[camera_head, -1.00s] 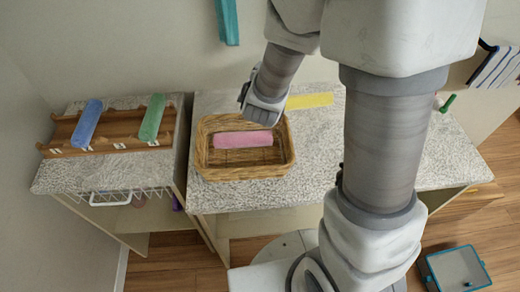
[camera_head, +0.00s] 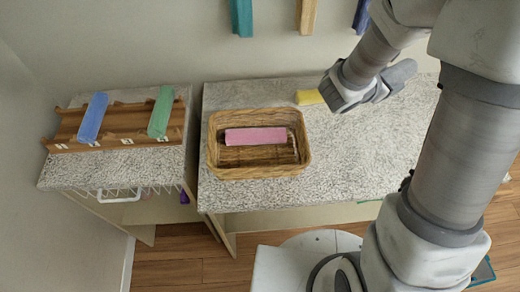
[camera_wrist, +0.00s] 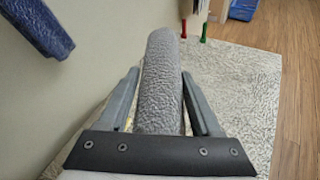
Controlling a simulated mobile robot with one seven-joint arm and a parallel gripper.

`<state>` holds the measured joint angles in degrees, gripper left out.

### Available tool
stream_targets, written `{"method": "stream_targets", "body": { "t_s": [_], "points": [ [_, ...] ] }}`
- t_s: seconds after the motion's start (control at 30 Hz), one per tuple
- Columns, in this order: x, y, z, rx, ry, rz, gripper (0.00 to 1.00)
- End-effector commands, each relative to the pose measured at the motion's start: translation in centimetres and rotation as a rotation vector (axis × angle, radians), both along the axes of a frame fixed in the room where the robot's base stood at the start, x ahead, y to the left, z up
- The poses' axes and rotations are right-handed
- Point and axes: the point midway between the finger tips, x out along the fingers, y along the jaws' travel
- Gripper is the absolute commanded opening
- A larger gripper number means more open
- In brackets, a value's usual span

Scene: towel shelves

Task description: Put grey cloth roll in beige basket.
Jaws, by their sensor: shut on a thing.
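The grey cloth roll (camera_wrist: 162,85) stands out lengthwise between the two fingers of my gripper (camera_wrist: 163,105) in the wrist view, and the gripper is shut on it. In the head view my gripper (camera_head: 372,90) is over the right part of the counter, to the right of the basket and apart from it. The roll is hard to tell from the grey gripper there. The beige basket (camera_head: 262,172) is woven and sits on the speckled counter. A pink roll (camera_head: 255,136) lies in it.
A yellow roll (camera_head: 309,97) lies behind the basket, near my gripper. A blue roll (camera_head: 92,117) and a green roll (camera_head: 161,112) lie on a wooden rack (camera_head: 125,122) at left. Towels hang on the wall, including a teal one (camera_head: 241,16). Counter in front of my gripper is clear.

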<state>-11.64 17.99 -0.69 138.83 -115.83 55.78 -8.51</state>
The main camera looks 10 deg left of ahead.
Motion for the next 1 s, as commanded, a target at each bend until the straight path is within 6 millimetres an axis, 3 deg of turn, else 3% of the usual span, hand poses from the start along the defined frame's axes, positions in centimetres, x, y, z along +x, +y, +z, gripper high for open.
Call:
{"method": "stream_targets", "body": {
  "t_s": [0.1, 0.3, 0.5, 0.63, 0.77, 1.0],
  "points": [
    [-2.2, -3.6, -0.4, -0.002, 0.002, -0.224, 0.10],
    [-7.7, -8.3, -1.5, -0.003, 0.002, -0.643, 0.10],
    [-14.6, -10.3, -2.9, -0.004, 0.003, -1.095, 0.10],
    [-19.0, -9.8, -3.8, -0.005, 0.002, -1.400, 0.10],
    [-23.0, -7.9, -4.5, -0.005, 0.001, -1.705, 0.10],
    [-27.5, -1.6, -5.1, -0.005, 0.002, -2.251, 0.10]
  ]
}}
